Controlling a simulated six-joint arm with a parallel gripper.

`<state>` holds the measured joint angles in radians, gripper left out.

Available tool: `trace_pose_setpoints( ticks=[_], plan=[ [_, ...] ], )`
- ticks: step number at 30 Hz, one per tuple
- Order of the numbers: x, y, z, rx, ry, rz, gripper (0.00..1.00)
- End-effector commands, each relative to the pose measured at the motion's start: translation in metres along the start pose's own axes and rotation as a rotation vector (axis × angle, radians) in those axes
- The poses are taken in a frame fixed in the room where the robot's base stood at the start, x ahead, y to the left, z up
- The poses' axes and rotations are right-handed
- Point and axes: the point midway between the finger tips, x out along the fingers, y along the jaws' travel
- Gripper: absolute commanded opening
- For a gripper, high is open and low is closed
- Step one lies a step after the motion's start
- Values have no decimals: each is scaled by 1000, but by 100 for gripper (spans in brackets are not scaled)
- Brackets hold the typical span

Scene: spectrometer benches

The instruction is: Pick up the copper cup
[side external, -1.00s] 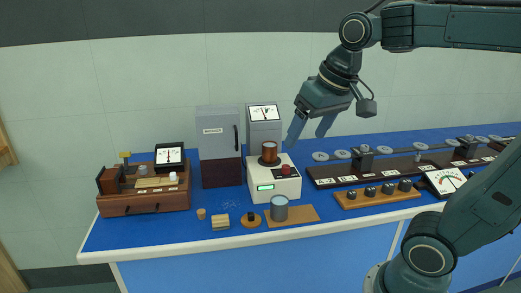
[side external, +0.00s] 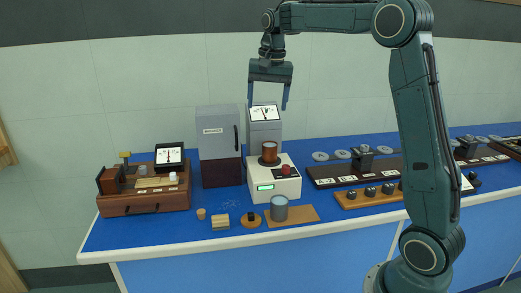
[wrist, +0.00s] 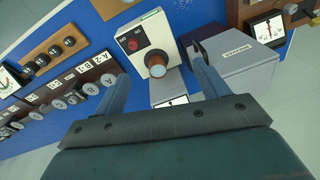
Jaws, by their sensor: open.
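The copper cup (side external: 269,152) stands upright on the top of a white instrument (side external: 275,182) with a green display and a red knob. In the wrist view the copper cup (wrist: 157,68) shows beyond the fingers, near the middle. My gripper (side external: 267,106) is open and empty, pointing down, well above the cup in the side view. In the wrist view my gripper's fingers (wrist: 158,80) spread to either side of the cup, apart from it.
A grey cabinet (side external: 218,132) and a dial meter (side external: 264,122) stand behind and beside the instrument. A grey cup (side external: 279,208) is on a wooden board in front. A wooden box (side external: 145,195) is at left, a long dark rail (side external: 330,177) at right.

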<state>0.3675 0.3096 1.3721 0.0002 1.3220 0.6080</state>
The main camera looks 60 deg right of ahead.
Motion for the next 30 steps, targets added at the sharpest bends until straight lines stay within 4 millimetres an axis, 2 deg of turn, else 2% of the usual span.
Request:
trace_pose_setpoints(
  ticks=[1, 9, 15, 21, 30],
  plan=[
    [8, 0, -13, 34, -11, 10, 74],
    [49, 7, -70, 218, -58, 57, 74],
    [77, 16, -100, 326, -85, 86, 74],
    [89, 22, -112, 375, -97, 99, 74],
    [93, 22, -112, 379, -98, 100, 74]
  ],
)
